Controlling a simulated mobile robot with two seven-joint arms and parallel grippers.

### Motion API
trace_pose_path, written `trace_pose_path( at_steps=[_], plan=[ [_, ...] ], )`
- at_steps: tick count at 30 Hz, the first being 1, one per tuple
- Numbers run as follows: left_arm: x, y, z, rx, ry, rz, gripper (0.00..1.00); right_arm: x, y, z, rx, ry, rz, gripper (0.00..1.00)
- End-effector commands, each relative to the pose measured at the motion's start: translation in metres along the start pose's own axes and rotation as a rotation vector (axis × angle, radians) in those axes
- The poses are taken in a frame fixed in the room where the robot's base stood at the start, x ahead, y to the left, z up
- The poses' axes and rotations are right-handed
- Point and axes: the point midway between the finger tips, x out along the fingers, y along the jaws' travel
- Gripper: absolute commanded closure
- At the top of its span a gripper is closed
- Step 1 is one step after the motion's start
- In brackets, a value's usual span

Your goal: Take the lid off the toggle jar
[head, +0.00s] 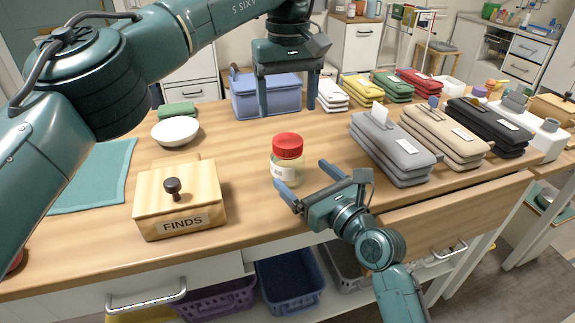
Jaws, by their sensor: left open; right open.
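The toggle jar (287,173) stands upright on the wooden table. It is a clear jar with a pale label, and its red lid (288,146) sits on top. My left gripper (287,112) is open and empty, fingers pointing down, above and behind the jar in the picture. My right gripper (306,183) is open, low at the jar's right front, with its fingers pointing toward the jar. One finger is in front of the jar's base and the other is to its right. I cannot tell whether either finger touches the glass.
A wooden FINDS box (180,200) with a dark knob stands left of the jar. A white bowl (174,131) and a blue bin (266,97) are behind. Stacked grey pouches (392,150) and beige pouches (446,137) stand to the right. The table's front edge is close.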

Motion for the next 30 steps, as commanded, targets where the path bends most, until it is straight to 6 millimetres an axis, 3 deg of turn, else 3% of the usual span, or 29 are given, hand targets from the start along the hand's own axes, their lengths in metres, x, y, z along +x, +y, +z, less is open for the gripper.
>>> trace_pose_path(
  at_steps=[6,12,25,30],
  plan=[
    [0.000,0.000,0.000,0.000,-0.001,0.002,0.28,0.042,0.000,0.000,-0.002,0.000,0.001,0.12],
    [0.000,0.000,0.000,0.000,-0.001,0.002,0.28,0.066,0.000,0.000,-0.001,0.001,0.000,0.12],
    [0.000,0.000,0.000,0.000,-0.001,0.002,0.28,0.073,0.000,-0.001,-0.001,0.002,-0.001,0.12],
    [0.000,0.000,0.000,0.000,-0.001,0.002,0.28,0.073,0.000,-0.001,-0.001,0.002,-0.001,0.26]
  ],
)
